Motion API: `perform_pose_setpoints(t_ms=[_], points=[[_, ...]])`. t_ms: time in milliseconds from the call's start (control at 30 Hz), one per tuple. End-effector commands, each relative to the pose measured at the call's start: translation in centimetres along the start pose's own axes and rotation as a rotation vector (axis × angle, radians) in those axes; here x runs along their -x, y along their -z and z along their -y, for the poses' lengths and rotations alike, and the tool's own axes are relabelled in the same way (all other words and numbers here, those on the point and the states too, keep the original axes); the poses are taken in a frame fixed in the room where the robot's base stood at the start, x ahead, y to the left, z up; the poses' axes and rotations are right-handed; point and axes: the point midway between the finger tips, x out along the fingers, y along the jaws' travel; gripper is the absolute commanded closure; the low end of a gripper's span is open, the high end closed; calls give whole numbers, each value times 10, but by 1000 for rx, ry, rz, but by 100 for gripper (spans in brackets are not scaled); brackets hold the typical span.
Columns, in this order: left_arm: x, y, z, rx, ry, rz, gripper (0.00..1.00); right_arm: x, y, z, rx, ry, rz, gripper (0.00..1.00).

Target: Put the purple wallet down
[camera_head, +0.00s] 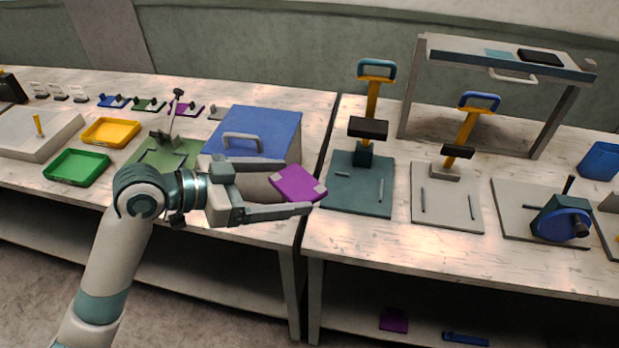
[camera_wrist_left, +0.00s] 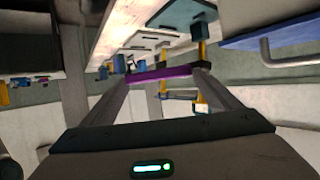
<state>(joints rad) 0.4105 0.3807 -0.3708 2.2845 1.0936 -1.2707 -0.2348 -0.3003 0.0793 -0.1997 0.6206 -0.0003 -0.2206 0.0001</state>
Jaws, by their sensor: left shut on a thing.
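The purple wallet (camera_head: 295,182) is a flat purple piece with a small grey patch on its corner. My left gripper (camera_head: 297,187) is shut on it and holds it up in front of the blue-lidded box, near the gap between the two tables. In the left wrist view the wallet (camera_wrist_left: 165,74) shows edge-on as a purple bar between the two fingers (camera_wrist_left: 160,78). My right gripper is in neither view.
The blue-lidded box (camera_head: 270,128) with a grey handle stands behind the gripper. Green (camera_head: 76,167) and yellow (camera_head: 111,132) trays lie to the left. Presses on a teal base (camera_head: 350,199) and a grey base (camera_head: 440,212) stand to the right. Front table strips look bare.

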Motion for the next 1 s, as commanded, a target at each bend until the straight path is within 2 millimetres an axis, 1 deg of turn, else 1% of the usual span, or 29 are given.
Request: perform_pose_setpoints(t_ms=[33, 100, 167, 300, 400, 500, 600, 667, 933, 967, 1000], points=[[12, -14, 8, 15, 23, 4, 48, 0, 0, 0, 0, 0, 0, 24], [30, -31, 18, 29, 53, 5, 48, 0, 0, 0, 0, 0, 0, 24], [47, -46, 26, 40, 81, 6, 48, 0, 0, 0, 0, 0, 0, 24], [86, -77, 40, 64, 140, 5, 48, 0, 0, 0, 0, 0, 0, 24], [110, -95, 46, 76, 172, 5, 48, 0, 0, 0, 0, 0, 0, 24], [128, -106, 50, 84, 196, 3, 48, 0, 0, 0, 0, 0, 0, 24], [139, -113, 52, 89, 209, 1, 48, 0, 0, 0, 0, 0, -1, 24], [142, -115, 53, 90, 213, 1, 48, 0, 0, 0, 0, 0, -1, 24], [143, -115, 54, 89, 214, 0, 48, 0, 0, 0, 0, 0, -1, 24], [143, -115, 54, 89, 214, 0, 48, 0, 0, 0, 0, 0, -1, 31], [143, -115, 54, 89, 214, 0, 48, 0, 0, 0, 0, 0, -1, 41]])
